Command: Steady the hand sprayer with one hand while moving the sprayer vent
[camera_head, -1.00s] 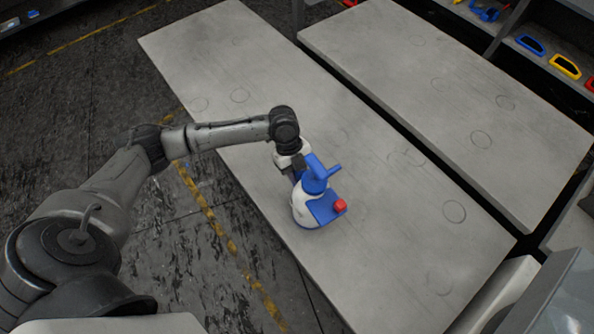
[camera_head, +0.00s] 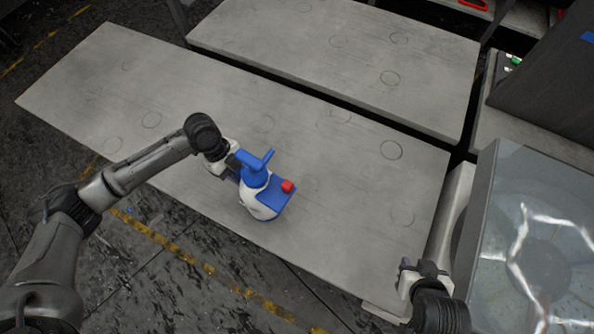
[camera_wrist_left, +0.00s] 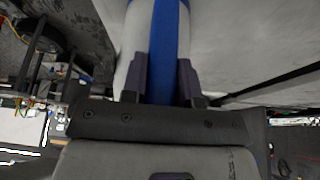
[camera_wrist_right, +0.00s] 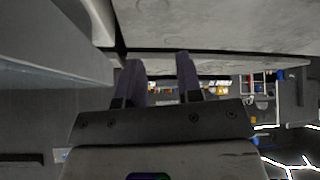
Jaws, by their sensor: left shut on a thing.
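The hand sprayer (camera_head: 262,204) stands upright on the near grey table, with a white body and a blue head and trigger. The sprayer vent is the red knob (camera_head: 288,187) on its blue right side. My left gripper (camera_head: 236,163) is shut on the sprayer's upper part from the left. In the left wrist view the fingers (camera_wrist_left: 163,80) straddle a blue strip on the white body. My right gripper (camera_head: 404,268) is at the lower right, apart from the sprayer. In the right wrist view its fingers (camera_wrist_right: 160,80) are apart with nothing between them.
The near table (camera_head: 330,165) is clear around the sprayer. A second grey table (camera_head: 330,50) stands behind it across a narrow dark gap. A grey cabinet with a glassy front (camera_head: 535,250) stands at the right, close beside my right arm.

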